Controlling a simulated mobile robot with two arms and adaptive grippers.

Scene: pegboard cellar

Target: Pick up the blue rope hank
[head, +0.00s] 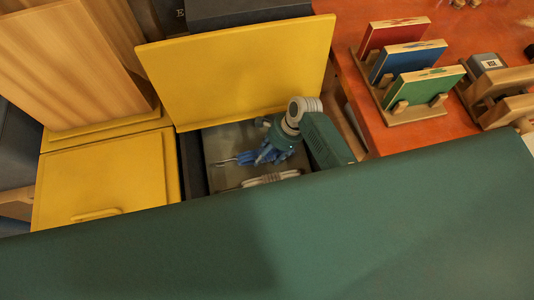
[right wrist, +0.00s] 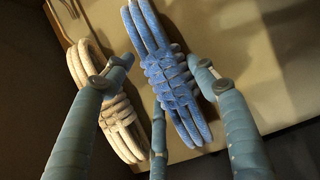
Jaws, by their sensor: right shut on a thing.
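The blue rope hank (right wrist: 172,85) is a bundle of blue loops bound around its middle. It lies between the teal fingers of my right gripper (right wrist: 162,62), which is shut on it. In the head view my right gripper (head: 258,152) reaches down into an open bin (head: 221,143) with a grey inside, and the blue hank (head: 270,154) shows there, partly covered by the gripper. A cream rope hank (right wrist: 100,95) lies just left of the blue one in the wrist view; it also shows in the head view (head: 272,178). My left gripper is not in view.
A raised yellow lid (head: 235,70) stands behind the bin. A shut yellow lid (head: 105,180) with a handle is to its left, near wooden boards (head: 65,60). An orange table (head: 470,40) at right holds a rack (head: 418,115) of coloured panels and another wooden rack (head: 510,108).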

